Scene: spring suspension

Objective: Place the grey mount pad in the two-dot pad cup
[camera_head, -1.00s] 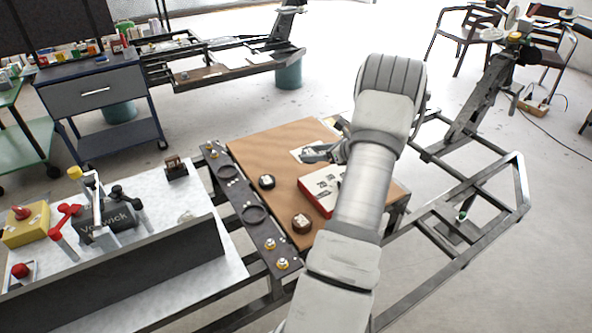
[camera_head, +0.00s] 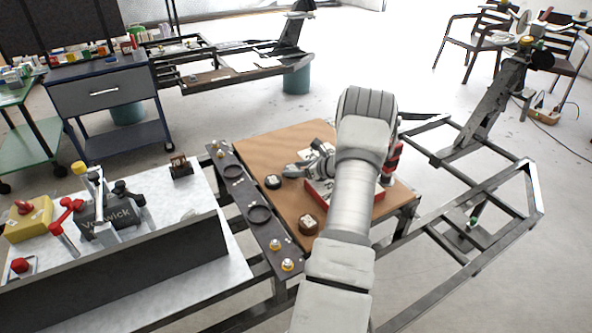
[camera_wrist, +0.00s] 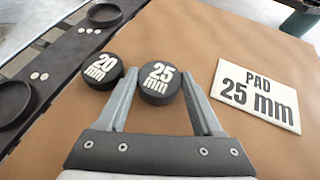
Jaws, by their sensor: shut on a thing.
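The grey mount pad (camera_wrist: 160,84), dark and round with a white "25 mm" mark, sits between the fingertips of my gripper (camera_wrist: 160,78) in the wrist view. My gripper is shut on it. In the head view my gripper (camera_head: 288,171) is over the left part of the brown board, and the held pad is hard to make out. The two-dot pad cup (camera_wrist: 12,101) is a dark round cup at the left edge of the wrist view, with two white dots beside it. In the head view this cup (camera_head: 259,214) is the nearer ring on the dark rail.
A second pad (camera_wrist: 103,71), marked "20 mm", lies just left of the held pad. Another cup (camera_wrist: 104,15) is farther along the rail. A white "PAD 25 mm" card (camera_wrist: 256,94) lies right.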

